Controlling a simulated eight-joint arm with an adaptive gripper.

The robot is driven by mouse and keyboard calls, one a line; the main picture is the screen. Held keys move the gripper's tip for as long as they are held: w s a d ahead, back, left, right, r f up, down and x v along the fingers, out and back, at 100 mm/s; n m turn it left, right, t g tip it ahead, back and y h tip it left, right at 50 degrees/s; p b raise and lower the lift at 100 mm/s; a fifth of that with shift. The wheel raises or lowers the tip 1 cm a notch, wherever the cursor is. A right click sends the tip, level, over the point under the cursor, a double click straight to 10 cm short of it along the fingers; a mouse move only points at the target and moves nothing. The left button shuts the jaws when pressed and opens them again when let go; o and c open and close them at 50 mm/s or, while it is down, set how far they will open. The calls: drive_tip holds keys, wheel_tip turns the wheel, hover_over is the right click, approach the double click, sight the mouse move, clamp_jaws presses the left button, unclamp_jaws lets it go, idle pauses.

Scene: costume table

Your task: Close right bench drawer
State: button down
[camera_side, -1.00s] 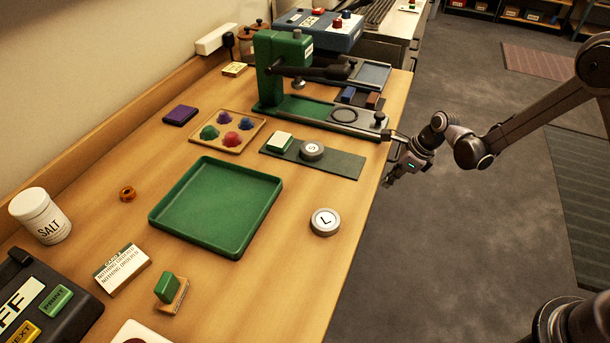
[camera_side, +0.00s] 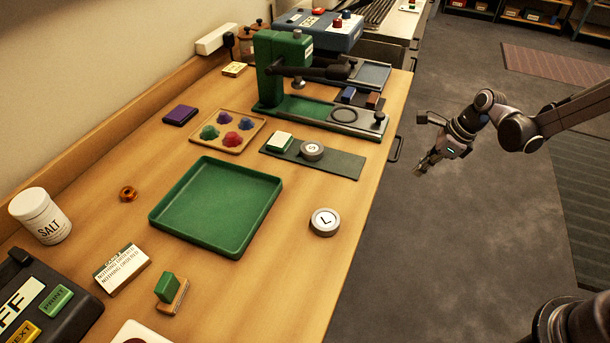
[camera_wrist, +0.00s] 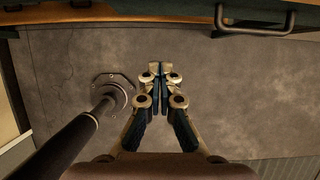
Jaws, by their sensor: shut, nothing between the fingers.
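The dark bar handle (camera_side: 396,148) of a bench drawer sticks out just past the bench's right edge in the side view. The handle also shows at the top right of the wrist view (camera_wrist: 255,22), on the drawer front below the bench edge. The drawer front is mostly hidden under the bench top, so I cannot tell how far it stands out. My gripper (camera_side: 419,171) is to the right of the handle, apart from it, over the floor. In the wrist view my gripper (camera_wrist: 160,68) has its fingers together, with nothing between them.
The wooden bench (camera_side: 305,270) carries a green tray (camera_side: 215,205), a round L weight (camera_side: 324,222) near the edge and a green press (camera_side: 285,70). The grey floor (camera_side: 450,240) beside the bench is free around my gripper.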

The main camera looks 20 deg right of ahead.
drive_tip(key=w+a+f, duration=0.3)
drive_tip(key=w+f, duration=0.4)
drive_tip(key=shift+w+a, duration=0.15)
drive_tip(key=shift+a, duration=0.2)
idle(0.7)
drive_tip(key=shift+w, duration=0.1)
